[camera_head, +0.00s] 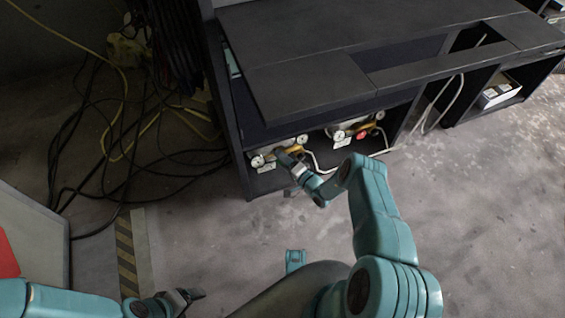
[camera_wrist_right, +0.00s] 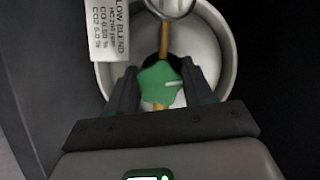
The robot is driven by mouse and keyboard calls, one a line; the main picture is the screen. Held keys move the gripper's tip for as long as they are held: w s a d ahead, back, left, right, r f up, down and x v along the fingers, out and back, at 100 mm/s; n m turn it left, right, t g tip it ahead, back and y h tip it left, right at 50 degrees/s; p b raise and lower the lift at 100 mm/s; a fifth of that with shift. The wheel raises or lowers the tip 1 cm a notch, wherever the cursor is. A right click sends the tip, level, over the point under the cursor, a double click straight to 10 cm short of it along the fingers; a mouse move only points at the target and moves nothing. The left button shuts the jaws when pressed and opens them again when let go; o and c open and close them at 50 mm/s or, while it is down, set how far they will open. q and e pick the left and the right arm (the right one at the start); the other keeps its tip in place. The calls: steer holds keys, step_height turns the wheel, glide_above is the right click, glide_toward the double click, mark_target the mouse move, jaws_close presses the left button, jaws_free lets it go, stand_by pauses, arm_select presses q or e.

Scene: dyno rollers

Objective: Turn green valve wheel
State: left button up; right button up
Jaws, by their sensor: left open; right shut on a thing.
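The green valve wheel (camera_wrist_right: 160,88) shows in the right wrist view, in front of the round white end of a gas cylinder (camera_wrist_right: 205,50). A brass stem runs above and below it. My right gripper (camera_wrist_right: 160,95) has its two dark fingers on either side of the wheel, shut on it. In the head view my right gripper (camera_head: 288,160) reaches the left cylinder on the low shelf, and the wheel is hidden there by the gripper. My left gripper (camera_head: 190,296) is open and empty at the bottom left, low over the floor.
A second cylinder with a red valve wheel (camera_head: 361,135) lies to the right on the same shelf. A dark bench (camera_head: 310,88) covers the shelf from above. Cables (camera_head: 110,140) lie on the floor at left. The floor at right (camera_head: 480,220) is clear.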

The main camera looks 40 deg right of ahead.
steer(key=shift+m+t+b, duration=0.4)
steer(key=shift+m+b, duration=0.25)
steer(key=shift+m, duration=0.35)
steer(key=o, duration=1)
steer(key=shift+s+d+p, duration=0.4)
steer(key=shift+s+p, duration=0.4)
steer(key=shift+s, duration=1.9)
steer(key=shift+s+d+p, duration=0.45)
steer(key=shift+s+p, duration=0.35)
steer(key=shift+s, duration=1.85)
steer(key=shift+s+d+p, duration=0.4)
steer(key=shift+s+p, duration=0.4)
steer(key=shift+s, duration=1.9)
